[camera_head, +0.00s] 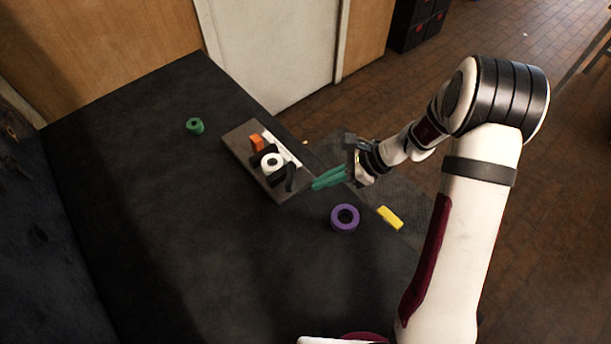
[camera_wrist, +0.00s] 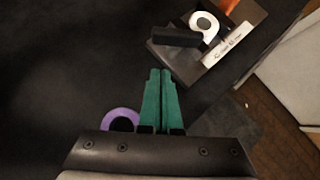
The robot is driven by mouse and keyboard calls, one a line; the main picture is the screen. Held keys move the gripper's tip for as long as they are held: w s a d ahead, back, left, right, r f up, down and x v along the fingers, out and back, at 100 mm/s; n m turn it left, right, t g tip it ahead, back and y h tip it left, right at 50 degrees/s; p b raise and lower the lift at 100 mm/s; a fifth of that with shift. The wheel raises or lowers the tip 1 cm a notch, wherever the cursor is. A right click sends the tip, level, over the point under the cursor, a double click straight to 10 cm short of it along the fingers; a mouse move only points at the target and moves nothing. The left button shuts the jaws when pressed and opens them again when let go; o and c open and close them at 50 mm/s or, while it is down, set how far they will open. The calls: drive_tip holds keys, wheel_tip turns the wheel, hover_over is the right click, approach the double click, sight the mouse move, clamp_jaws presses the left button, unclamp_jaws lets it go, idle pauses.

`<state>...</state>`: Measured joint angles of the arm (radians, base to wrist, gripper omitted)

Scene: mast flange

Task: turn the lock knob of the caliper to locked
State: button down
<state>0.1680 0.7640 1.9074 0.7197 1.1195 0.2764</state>
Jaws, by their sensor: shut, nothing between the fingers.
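The caliper fixture is a grey-brown base plate (camera_head: 240,137) on the dark table, carrying black blocks, a white ring-shaped part (camera_head: 272,162) and an orange part (camera_head: 257,143). I cannot tell for sure which part is the lock knob. In the wrist view the white ring (camera_wrist: 204,25), the orange part (camera_wrist: 229,5) and a white strip with dark marks (camera_wrist: 228,45) show at the upper right. My gripper (camera_head: 316,186) has green fingers, shut and empty, just right of the plate's near corner. In the wrist view its fingertips (camera_wrist: 160,72) point up, below and left of the plate.
A purple ring (camera_head: 345,218) lies on the table below my gripper, with a yellow block (camera_head: 390,217) to its right near the table edge. A green round piece (camera_head: 195,126) stands left of the plate. The table's left and front are clear.

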sight(291, 187)
drive_tip(key=shift+a, duration=2)
drive_tip(key=shift+s+a+m+t, duration=0.25)
drive_tip(key=shift+s+m+t, duration=0.1)
drive_tip(key=shift+m+t, duration=0.55)
drive_tip(key=shift+s+a+m+t, duration=0.2)
drive_tip(key=shift+m+t, duration=0.1)
drive_tip(key=shift+m, duration=0.4)
drive_tip(key=shift+s+a, duration=0.35)
drive_tip(key=shift+a, duration=0.15)
drive_tip(key=shift+s+a, duration=0.2)
drive_tip(key=shift+a, duration=1.4)
drive_tip(key=shift+w, duration=0.1)
